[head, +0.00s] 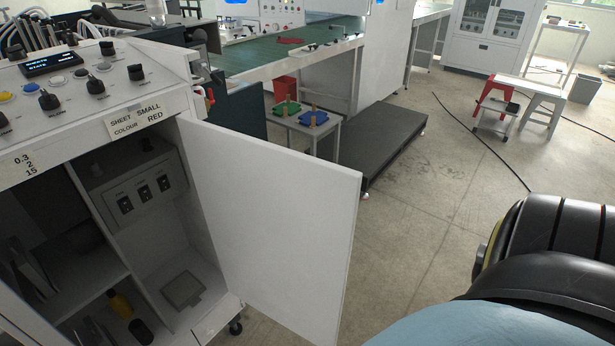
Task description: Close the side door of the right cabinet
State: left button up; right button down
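A white cabinet (75,178) with a control panel on top stands at the left of the head view. Its white side door (268,225) is swung wide open toward the right, hinged near the cabinet's right edge. The inside shows shelves, a grey switch box (138,198) and small items, among them a yellow bottle (121,304). No other cabinet with an open door is in view. Neither of my grippers is in view, and nothing of mine visibly touches the door.
A low dark platform (385,148) lies beyond the door. A small table (300,128) with green and blue pieces stands behind it. Red and white stools (494,103) and a black cable are at the right. The concrete floor (420,220) right of the door is clear.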

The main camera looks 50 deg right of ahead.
aim_at(281, 221)
jog(key=k, duration=0.5)
jog(key=u, duration=3.3)
jog(key=k, duration=2.55)
jog(key=z, duration=2.1)
jog(key=i, duration=0.95)
jog(key=u, duration=0.8)
